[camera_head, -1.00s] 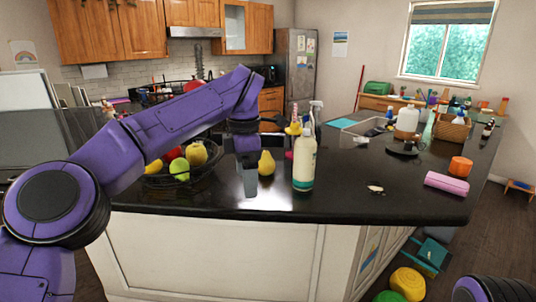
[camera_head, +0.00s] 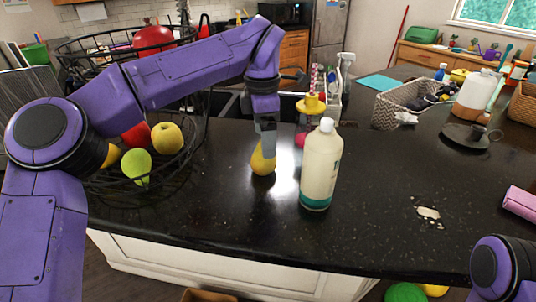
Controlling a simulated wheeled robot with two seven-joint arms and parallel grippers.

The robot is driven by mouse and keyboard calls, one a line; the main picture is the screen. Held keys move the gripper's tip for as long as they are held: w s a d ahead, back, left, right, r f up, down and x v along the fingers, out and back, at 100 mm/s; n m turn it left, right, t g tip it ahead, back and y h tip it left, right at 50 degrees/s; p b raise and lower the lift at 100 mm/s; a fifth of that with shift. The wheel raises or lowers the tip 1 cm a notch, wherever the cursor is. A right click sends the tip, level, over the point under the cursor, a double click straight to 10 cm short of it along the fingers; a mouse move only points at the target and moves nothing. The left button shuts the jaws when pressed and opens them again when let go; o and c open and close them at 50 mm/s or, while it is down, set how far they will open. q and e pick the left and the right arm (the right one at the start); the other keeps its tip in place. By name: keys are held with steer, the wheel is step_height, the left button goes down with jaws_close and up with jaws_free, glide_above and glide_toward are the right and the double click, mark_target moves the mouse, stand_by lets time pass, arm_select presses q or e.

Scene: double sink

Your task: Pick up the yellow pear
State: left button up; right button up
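The yellow pear (camera_head: 262,161) stands upright on the black countertop, just left of a cream bottle with a teal base. My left gripper (camera_head: 267,144) points down from above at the pear. A grey finger overlaps the pear's upper right part. The other finger is not clearly visible, so I cannot tell whether the gripper is open or shut on the pear. The pear appears to rest on the counter. Part of my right arm shows in the bottom right corner, but its gripper is out of view.
The cream bottle (camera_head: 320,168) stands close to the pear's right. A black wire basket (camera_head: 110,190) with fruit is at the left, under my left arm. A sink and soap bottles lie behind. The counter front is clear.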

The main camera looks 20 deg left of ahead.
mark_target(261, 162)
arm_select(q)
steer(key=s+f, duration=0.1)
steer(key=s, duration=0.1)
steer(key=s+f, duration=0.2)
steer(key=shift+d+f+p, duration=0.2)
steer(key=shift+f+p, duration=0.05)
steer(key=shift+p, duration=0.05)
steer(key=w+f, duration=0.3)
steer(key=shift+w+a+f, duration=0.1)
steer(key=shift+w, duration=0.15)
steer(key=shift+s, duration=0.2)
steer(key=shift+s+r, duration=0.3)
steer(key=c, duration=0.5)
steer(key=shift+s, duration=0.1)
steer(key=c, duration=0.5)
steer(key=shift+w, duration=0.2)
steer(key=shift+c, duration=0.5)
arm_select(e)
steer(key=shift+s+r, duration=0.2)
steer(key=shift+s, duration=0.35)
steer(key=shift+s+r, duration=0.2)
steer(key=shift+s, duration=0.35)
